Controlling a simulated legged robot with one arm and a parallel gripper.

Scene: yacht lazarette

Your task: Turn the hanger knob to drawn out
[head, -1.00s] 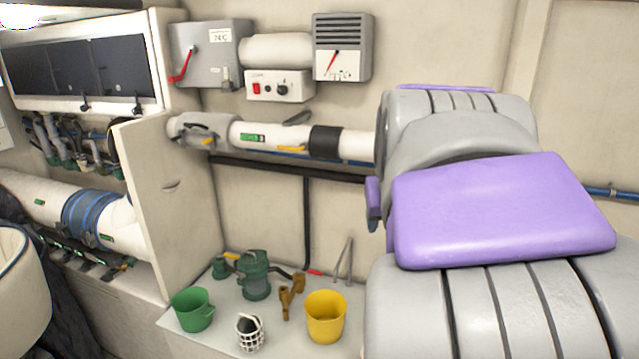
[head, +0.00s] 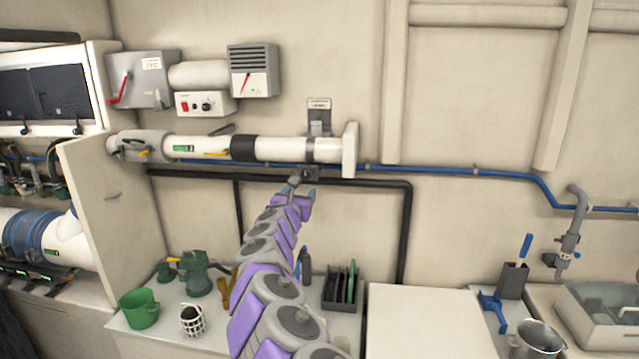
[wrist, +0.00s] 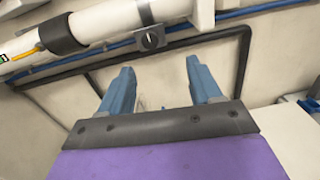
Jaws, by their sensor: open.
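The hanger knob (wrist: 151,39) is a dark round knob on a small grey block under the white pipe (wrist: 110,22). In the head view the knob (head: 309,174) shows small, just below the pipe (head: 280,150) near its right end. My gripper (wrist: 160,68) has its two blue fingers apart with nothing between them. It points up at the wall, and the knob appears beyond and slightly above the fingertips, apart from them. In the head view my gripper (head: 303,192) is below the knob, at the end of my outstretched arm.
A blue hose (head: 430,171) and black pipe (head: 380,181) run along the wall beneath the white pipe. A hanger strap and labelled plate (head: 319,118) sit above it. A green bucket (head: 139,308), wire basket (head: 192,320) and dark rack (head: 342,290) stand on the bench below.

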